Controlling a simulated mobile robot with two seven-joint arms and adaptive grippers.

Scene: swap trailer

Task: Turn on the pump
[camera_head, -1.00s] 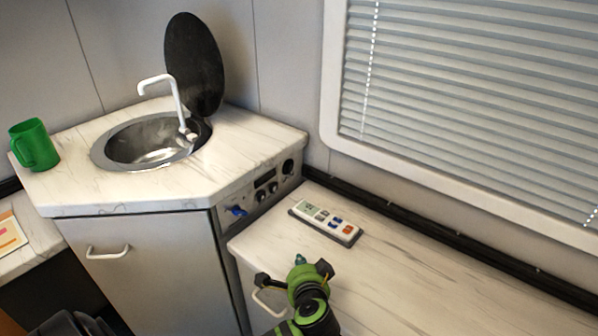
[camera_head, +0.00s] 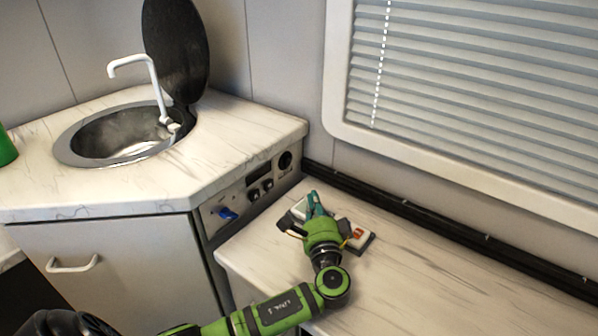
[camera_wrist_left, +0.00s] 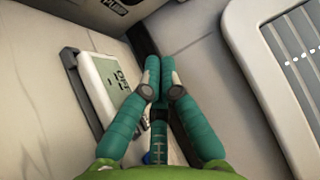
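The control panel (camera_head: 252,193) is on the side of the sink cabinet, with a blue knob (camera_head: 227,214), dark knobs and a round black fitting. My right gripper is not in view.
The sink (camera_head: 112,140), tap and raised black lid are on the upper counter. The lower counter's right side is clear.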

